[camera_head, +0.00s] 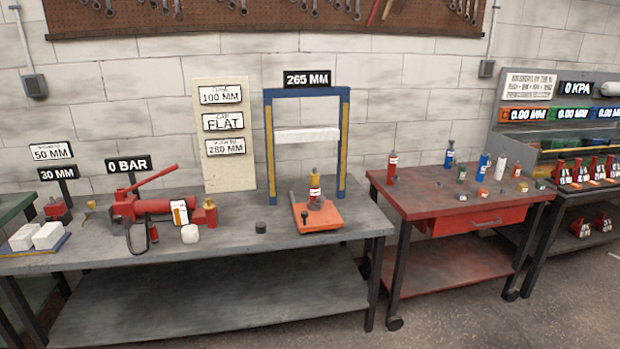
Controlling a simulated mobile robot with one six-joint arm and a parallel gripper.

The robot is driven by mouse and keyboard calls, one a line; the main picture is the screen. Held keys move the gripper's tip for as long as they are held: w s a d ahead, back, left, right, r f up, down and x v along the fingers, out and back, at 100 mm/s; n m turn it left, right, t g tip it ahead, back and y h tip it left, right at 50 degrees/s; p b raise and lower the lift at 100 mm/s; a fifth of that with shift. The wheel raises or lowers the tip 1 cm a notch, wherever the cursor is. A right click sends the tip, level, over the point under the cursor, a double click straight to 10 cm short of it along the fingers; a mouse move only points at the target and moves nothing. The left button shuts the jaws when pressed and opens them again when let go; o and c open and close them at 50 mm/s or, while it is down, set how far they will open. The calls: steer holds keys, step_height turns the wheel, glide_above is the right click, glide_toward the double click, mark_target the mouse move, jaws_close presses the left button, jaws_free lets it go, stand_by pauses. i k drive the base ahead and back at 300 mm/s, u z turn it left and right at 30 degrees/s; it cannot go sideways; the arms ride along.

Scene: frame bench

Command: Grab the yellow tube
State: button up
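A small yellowish piece (91,205) lies near the bench's left part. My gripper is not in view.
The grey bench (260,262) holds a red pump (150,207), white blocks (47,236) and a blue press frame (344,145) with an orange plate (322,217). The red cart (400,200) stands to its right. A rack (600,150) stands far right. Floor is clear at front right.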

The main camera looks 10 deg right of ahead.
mark_target(315, 176)
steer(key=i, duration=0.85)
steer(key=z, duration=0.35)
steer(key=k, duration=0.15)
steer(key=u, duration=2.95)
